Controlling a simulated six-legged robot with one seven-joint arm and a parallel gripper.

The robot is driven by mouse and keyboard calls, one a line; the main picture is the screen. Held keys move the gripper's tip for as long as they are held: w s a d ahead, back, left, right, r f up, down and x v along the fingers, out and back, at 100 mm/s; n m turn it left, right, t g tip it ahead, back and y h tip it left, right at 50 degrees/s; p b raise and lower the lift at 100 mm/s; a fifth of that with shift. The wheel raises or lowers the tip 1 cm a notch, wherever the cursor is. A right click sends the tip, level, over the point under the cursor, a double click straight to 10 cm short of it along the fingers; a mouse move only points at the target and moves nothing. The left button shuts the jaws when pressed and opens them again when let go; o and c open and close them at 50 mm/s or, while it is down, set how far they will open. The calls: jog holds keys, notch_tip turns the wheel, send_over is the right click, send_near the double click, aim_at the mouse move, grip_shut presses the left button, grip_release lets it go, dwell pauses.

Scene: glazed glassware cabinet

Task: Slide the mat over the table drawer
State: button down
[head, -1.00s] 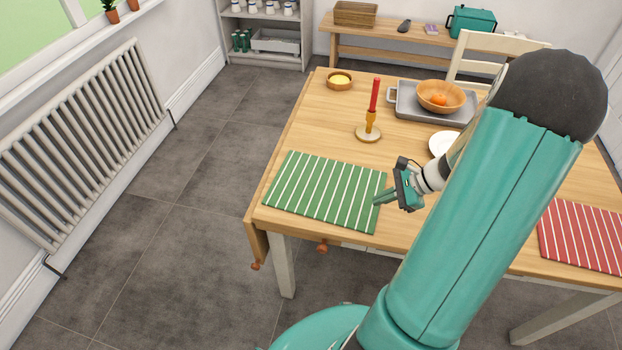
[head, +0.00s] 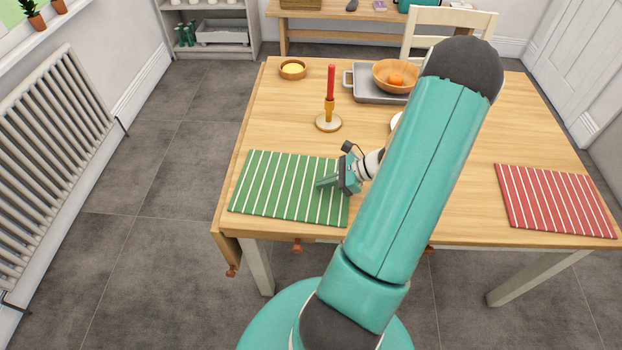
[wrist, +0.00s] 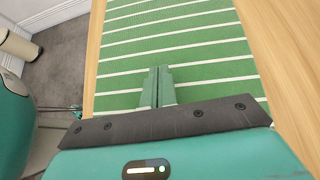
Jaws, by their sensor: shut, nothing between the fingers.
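The green mat with white stripes (head: 275,188) lies flat on the left front part of the table (head: 455,165). It also fills much of the wrist view (wrist: 190,45). My gripper (head: 320,184) is shut and empty, its fingertips over the right half of the mat. In the wrist view the closed fingertips (wrist: 158,72) point along the mat's surface; I cannot tell for sure whether they press on it. An orange-brown knob (head: 297,246) shows under the table's front edge, near the mat's right part. The drawer front is mostly hidden by the tabletop and my arm.
A candlestick with a red candle (head: 329,110) stands behind the mat. A small bowl (head: 292,69), a grey tray (head: 362,92) with an orange bowl (head: 393,75) stand farther back. A red striped mat (head: 555,200) lies at the right. Bare tabletop separates the mats.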

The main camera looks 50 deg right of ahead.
send_near(283, 188)
jog(key=x, duration=0.3)
jog(key=r+x, duration=0.1)
jog(key=x, duration=0.1)
jog(key=shift+w+a+f, duration=0.1)
jog(key=shift+w+a, duration=0.05)
jog(key=shift+w, duration=0.35)
jog(key=shift+w+a+f, duration=0.15)
jog(key=shift+w+f, duration=0.05)
jog(key=shift+f, duration=0.6)
jog(key=shift+s, duration=0.1)
